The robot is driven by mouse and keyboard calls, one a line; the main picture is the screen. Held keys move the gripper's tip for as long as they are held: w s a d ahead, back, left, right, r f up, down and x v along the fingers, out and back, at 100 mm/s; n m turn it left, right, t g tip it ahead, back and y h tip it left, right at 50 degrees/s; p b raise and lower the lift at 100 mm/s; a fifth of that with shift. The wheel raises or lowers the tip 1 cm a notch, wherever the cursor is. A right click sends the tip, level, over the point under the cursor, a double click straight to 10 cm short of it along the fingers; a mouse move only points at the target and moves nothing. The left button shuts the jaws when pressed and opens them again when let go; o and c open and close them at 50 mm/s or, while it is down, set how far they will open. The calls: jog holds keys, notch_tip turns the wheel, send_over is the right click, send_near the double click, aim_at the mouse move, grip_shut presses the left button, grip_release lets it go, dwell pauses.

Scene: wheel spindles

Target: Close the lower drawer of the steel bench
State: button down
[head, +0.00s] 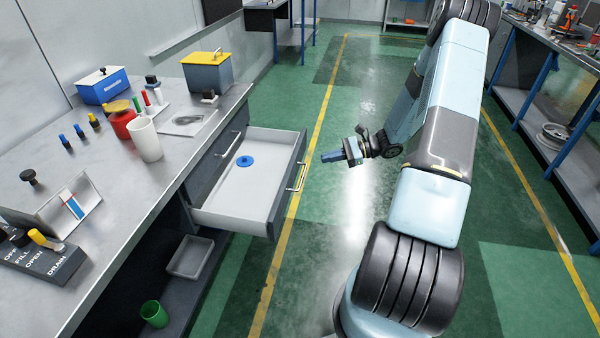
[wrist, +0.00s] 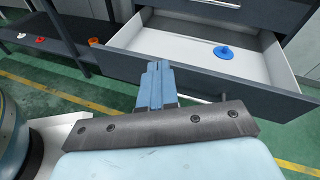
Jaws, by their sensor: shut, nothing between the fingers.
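The steel bench (head: 110,215) runs along the left in the head view. Its lower drawer (head: 225,202) is pulled out over the floor, with a pale handle (head: 301,176) on its dark front. A blue round piece with a knob (head: 245,161) lies inside it. My gripper (head: 323,157) is shut and empty, to the right of the drawer front and apart from it in the head view. In the wrist view the shut blue fingers (wrist: 157,66) point at the drawer front (wrist: 255,92); the handle is mostly hidden there. The blue piece (wrist: 224,52) shows behind the front.
Above the open drawer a shut drawer with a handle (head: 229,143) sits under the bench top. A grey tray (head: 190,257) and a green cup (head: 153,313) are on the low shelf. The green floor (head: 335,215) right of the drawer is clear. Another bench (head: 545,110) stands at right.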

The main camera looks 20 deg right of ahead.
jog(key=d+f+m+t, duration=0.4)
jog(key=f+m+t, duration=0.15)
jog(key=f, duration=0.45)
send_near(292, 170)
jog(key=shift+m+y, duration=0.25)
jog(key=shift+y, duration=0.15)
jog(key=x, duration=0.7)
jog(key=shift+f, duration=0.25)
jog(key=shift+d, duration=0.1)
